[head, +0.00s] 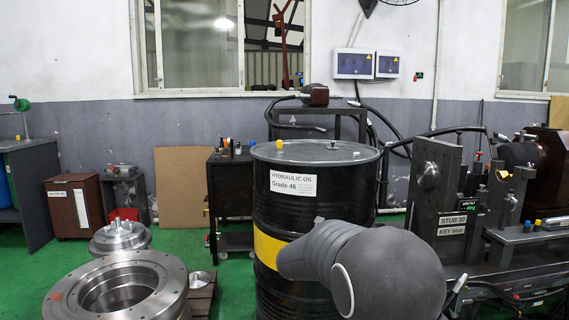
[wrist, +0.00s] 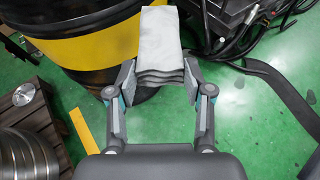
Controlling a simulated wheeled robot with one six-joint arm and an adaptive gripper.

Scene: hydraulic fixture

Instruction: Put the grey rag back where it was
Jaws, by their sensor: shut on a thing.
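In the wrist view my gripper (wrist: 159,84) is shut on the folded grey rag (wrist: 160,40). The rag is pale grey, layered, and sticks out beyond the fingertips. It is held above the green floor, in front of the lower part of the black oil drum (wrist: 85,50) with its yellow band. I cannot tell whether the rag touches the drum. In the head view the drum (head: 325,190) stands upright, labelled Hydraulic Oil Grade 46. My arm covers its lower right side there, and the gripper and rag are hidden.
A steel ring (head: 120,288) on a wooden pallet (wrist: 38,112) stands left of the drum. The hydraulic fixture (head: 450,195) is at the right. Hoses (wrist: 265,25) run near the floor. A black cart (head: 229,180) stands behind. Green floor (wrist: 240,120) is open right of the gripper.

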